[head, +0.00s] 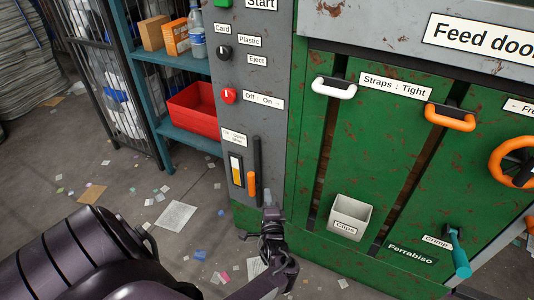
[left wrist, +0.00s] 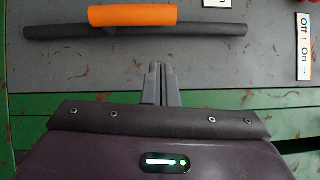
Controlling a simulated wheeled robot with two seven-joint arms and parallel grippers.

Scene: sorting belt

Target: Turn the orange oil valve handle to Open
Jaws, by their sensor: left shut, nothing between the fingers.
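The orange oil valve handle (head: 252,184) hangs upright along a thin black pipe (head: 257,150) on the grey panel. In the left wrist view the orange handle (left wrist: 132,16) lies along the dark pipe (left wrist: 200,30) near the top edge. The oil label (head: 234,137) is above it, its small print hard to read. My left gripper (head: 270,212) is just below and right of the handle, apart from it. Its fingers (left wrist: 160,70) are shut together and empty, pointing at the panel. My right gripper is in neither view.
A yellow-and-white gauge (head: 236,169) sits left of the handle. A red knob (head: 228,96) and black knob (head: 224,53) are higher on the panel. Green doors (head: 375,150) and a grey clips bin (head: 350,215) stand to the right. A blue shelf (head: 185,135) stands left.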

